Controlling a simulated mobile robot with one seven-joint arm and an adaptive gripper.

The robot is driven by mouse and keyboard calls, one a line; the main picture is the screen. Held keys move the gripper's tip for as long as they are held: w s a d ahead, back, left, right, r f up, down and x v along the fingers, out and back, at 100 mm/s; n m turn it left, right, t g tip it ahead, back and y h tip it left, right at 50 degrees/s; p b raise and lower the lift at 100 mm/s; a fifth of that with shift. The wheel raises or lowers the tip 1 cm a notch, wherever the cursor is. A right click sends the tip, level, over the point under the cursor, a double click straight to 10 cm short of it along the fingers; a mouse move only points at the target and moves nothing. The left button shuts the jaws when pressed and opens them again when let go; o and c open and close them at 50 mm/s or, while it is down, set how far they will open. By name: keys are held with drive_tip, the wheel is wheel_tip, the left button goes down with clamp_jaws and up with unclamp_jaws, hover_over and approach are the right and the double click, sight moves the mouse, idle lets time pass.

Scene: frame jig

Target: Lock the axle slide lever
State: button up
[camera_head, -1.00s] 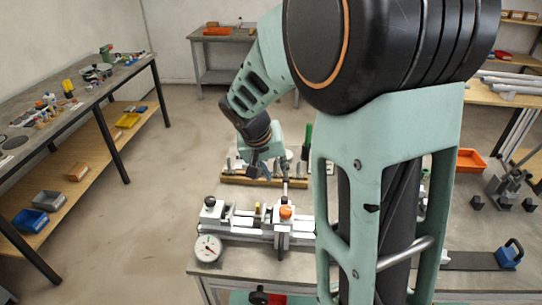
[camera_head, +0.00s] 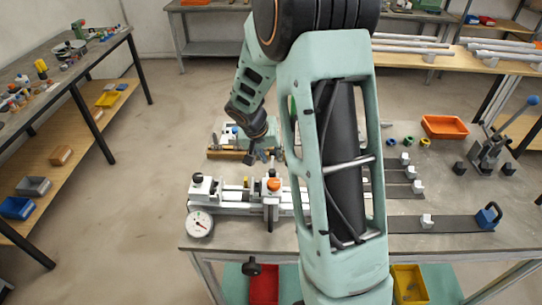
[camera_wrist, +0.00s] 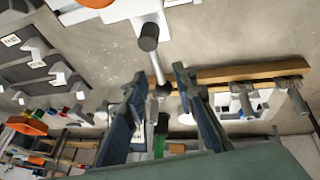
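A white slide jig (camera_head: 235,208) lies across the table in the head view, with an orange knob (camera_head: 273,184) and a black knob (camera_head: 197,177) on top. In the wrist view, a thin metal lever rod (camera_wrist: 157,67) extends from a black cylindrical pivot (camera_wrist: 149,37) on the white jig. Its dark round end (camera_wrist: 163,90) appears between my fingers. I cannot tell whether it is touched. My gripper (camera_wrist: 155,82) is open, its two blue-grey fingers apart; the head view shows it (camera_head: 258,156) behind the jig. My arm hides the jig's right part.
A dial gauge (camera_head: 200,223) stands at the jig's front left. A wooden rack (camera_head: 228,155) lies behind the jig.

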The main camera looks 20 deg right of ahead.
drive_tip(key=shift+d+f, duration=0.1)
drive_tip(key=shift+f, duration=0.15)
drive_tip(key=shift+c, duration=0.5)
clamp_jaws()
drive_tip(key=shift+w, duration=0.1)
